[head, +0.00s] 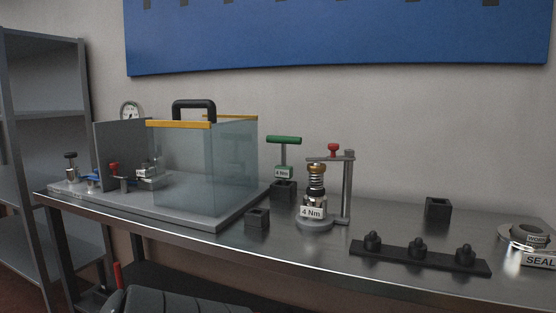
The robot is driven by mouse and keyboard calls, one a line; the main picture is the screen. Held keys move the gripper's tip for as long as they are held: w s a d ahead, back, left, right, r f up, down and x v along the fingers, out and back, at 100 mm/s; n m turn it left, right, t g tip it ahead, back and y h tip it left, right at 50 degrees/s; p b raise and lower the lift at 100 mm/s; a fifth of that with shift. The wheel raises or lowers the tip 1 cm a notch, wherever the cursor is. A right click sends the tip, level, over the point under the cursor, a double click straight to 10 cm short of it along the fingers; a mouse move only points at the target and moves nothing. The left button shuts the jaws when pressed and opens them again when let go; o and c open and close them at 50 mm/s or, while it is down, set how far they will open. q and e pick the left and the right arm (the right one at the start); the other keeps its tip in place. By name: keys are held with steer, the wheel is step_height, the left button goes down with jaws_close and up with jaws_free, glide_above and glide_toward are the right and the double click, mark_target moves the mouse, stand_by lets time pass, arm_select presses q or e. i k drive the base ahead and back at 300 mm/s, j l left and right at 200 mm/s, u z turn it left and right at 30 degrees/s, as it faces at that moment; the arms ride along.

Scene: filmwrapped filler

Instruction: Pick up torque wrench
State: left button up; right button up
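A T-handled tool with a green grip (284,140) and a small "4 Nm" tag stands upright in a black square holder (283,191) near the back of the metal bench. It looks like the torque wrench. Its lower end is hidden in the holder. A fixture with a spring-loaded part (316,185) and a larger "4 Nm" label stands to its right, slightly nearer. Neither of my grippers is in view.
A clear-walled box (188,170) with yellow edges and a black handle stands on a grey base left of the tool. Empty-looking black holders (257,219) (438,209) and a black strip with three knobs (418,257) sit on the bench (385,222). Labelled rings (529,235) lie far right.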

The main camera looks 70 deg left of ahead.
mark_target(283, 171)
steer(key=k+j, duration=0.15)
steer(key=j, duration=0.2)
steer(key=k+j, duration=0.2)
steer(key=j, duration=0.15)
steer(key=k+j+z, duration=0.1)
steer(key=j, duration=0.25)
steer(key=k, duration=0.05)
